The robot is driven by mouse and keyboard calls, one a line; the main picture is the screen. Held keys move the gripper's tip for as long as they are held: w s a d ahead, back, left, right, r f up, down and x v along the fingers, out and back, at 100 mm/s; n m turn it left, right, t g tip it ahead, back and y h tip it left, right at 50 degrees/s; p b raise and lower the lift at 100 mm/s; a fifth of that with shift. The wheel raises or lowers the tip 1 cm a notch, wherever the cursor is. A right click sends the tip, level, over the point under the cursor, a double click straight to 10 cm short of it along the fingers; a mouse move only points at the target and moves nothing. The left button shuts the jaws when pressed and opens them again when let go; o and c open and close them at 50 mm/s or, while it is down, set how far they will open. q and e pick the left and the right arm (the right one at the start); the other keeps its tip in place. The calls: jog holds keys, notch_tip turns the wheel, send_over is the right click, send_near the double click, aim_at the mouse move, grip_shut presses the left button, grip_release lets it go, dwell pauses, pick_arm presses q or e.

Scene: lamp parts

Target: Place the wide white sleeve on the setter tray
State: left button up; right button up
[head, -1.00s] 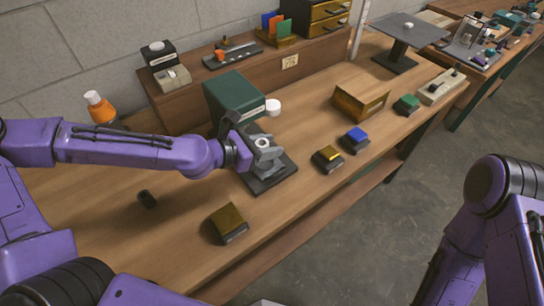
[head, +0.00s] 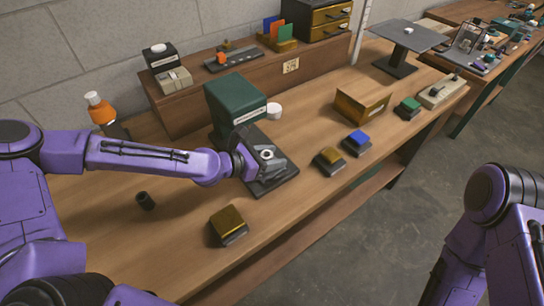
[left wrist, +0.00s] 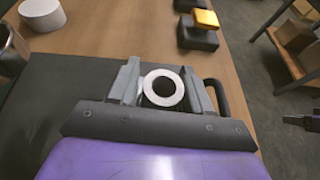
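The wide white sleeve (head: 267,154) shows as a white ring with a dark bore. In the left wrist view the sleeve (left wrist: 164,88) sits between the two grey fingers of my left gripper (left wrist: 163,88), which appears shut on it. In the head view my left gripper (head: 262,157) is over the dark base plate (head: 272,183) in front of the green machine; the gap below is hard to judge. A grey flat tray on a pedestal (head: 405,32), possibly the setter tray, stands at the back right with a small white piece on it.
A white round piece (head: 274,110) is beside the green machine (head: 236,103). Yellow (head: 229,221), gold (head: 330,158) and blue (head: 357,140) topped blocks line the front edge. A wooden box (head: 362,106) is farther back. A black cylinder (head: 146,201) stands at the left.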

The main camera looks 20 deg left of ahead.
aim_at(264, 154)
pick_arm(q)
jog(key=shift+r, duration=0.15)
jog(key=shift+s+a+r, duration=0.15)
jog(key=shift+r, duration=0.05)
jog(key=p+v, duration=0.1)
jog(key=v, duration=0.2)
jog(key=p+v, duration=0.1)
jog(key=v, duration=0.2)
jog(key=shift+r+p, duration=0.35)
jog(key=shift+r, duration=0.1)
jog(key=p+v, duration=0.2)
jog(key=f+p+v, duration=0.1)
jog(key=p+v, duration=0.2)
jog(key=shift+s+a, duration=0.15)
jog(key=shift+s, duration=0.1)
